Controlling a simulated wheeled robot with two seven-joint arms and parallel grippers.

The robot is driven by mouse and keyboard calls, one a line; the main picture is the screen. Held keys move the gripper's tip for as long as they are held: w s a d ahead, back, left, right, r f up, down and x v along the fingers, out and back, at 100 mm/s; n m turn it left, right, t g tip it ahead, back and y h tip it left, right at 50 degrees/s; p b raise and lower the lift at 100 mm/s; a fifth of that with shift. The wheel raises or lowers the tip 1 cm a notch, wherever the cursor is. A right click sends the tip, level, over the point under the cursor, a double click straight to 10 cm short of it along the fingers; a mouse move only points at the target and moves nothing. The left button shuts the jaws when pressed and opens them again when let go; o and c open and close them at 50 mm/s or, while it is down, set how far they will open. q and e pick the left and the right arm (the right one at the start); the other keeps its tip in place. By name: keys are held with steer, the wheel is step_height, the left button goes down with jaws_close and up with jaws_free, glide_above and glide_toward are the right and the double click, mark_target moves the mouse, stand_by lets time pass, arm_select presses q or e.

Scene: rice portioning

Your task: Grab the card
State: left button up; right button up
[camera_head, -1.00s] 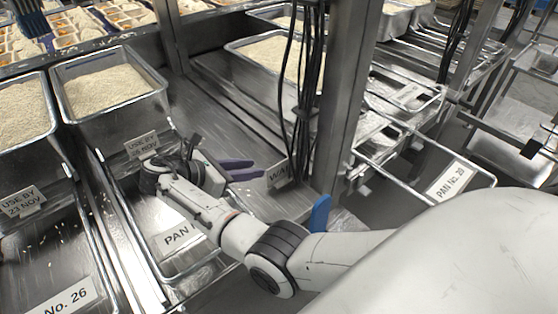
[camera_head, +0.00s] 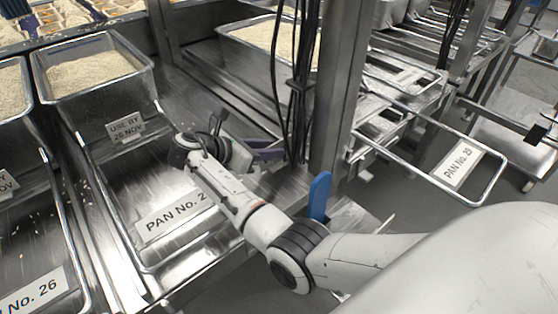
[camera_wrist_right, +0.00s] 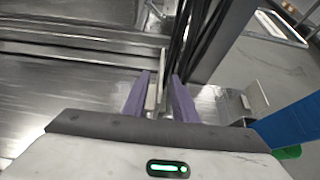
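A card stands near the dark cables and the steel post; in the right wrist view the card (camera_wrist_right: 153,97) shows nearly edge-on as a thin pale strip. My right gripper (camera_head: 274,149) reaches to it in the head view and hides it there. In the right wrist view its two purple fingers (camera_wrist_right: 161,92) stand on either side of the strip, with a gap visible, so it looks open around the card. Other cards lie about: a "USE BY 26 NOV" card (camera_head: 126,128) and a "PAN No. 2…" card (camera_head: 174,214) at the pan on the left. My left gripper is not in view.
A steel post (camera_head: 335,100) and hanging cables (camera_head: 297,110) stand close to the right gripper. A blue upright piece (camera_head: 320,194) is beside my right arm. Rice pans (camera_head: 95,95) fill the left. A frame with a "PAN No. 29" card (camera_head: 459,164) is at right.

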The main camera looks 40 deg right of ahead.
steer(key=c, duration=0.6)
jaws_close()
